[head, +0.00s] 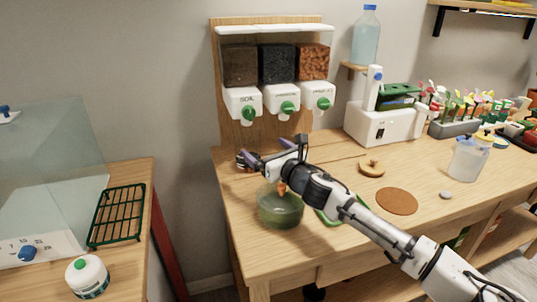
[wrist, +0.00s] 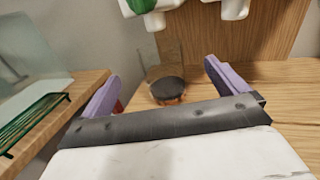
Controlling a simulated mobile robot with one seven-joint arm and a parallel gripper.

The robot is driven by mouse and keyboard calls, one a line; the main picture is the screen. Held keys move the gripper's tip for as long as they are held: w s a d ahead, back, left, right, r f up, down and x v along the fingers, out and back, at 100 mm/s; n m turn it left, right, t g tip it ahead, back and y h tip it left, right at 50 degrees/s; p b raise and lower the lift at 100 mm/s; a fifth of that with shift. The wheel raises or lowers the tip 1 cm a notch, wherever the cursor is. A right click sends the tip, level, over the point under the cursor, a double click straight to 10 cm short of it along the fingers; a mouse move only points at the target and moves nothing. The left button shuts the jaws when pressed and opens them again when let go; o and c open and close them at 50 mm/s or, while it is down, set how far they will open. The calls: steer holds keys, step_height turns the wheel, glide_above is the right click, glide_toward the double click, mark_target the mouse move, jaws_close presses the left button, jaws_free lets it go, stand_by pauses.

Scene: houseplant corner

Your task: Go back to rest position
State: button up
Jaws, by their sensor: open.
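My gripper (head: 268,150) is at the end of my outstretched arm, above the left end of the wooden table (head: 240,235), just in front of the dispensers. In the wrist view its two purple fingers (wrist: 163,86) stand wide apart. A small clear container with dark contents (wrist: 168,89) shows beyond and between the fingers, on the table near its back left. In the head view only part of this container (head: 243,160) shows beside the left finger. I cannot tell how close the fingers are to it.
A wall dispenser (head: 240,102) with three bins and green knobs hangs behind my gripper. A green glass bowl (head: 280,210) stands below my arm, and a green-rimmed item beside it is partly hidden. A white machine (head: 380,123) stands at the back. A green rack (head: 117,215) lies on the left table.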

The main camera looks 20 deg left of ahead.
steer(key=shift+s+d, duration=0.2)
steer(key=shift+s, duration=0.05)
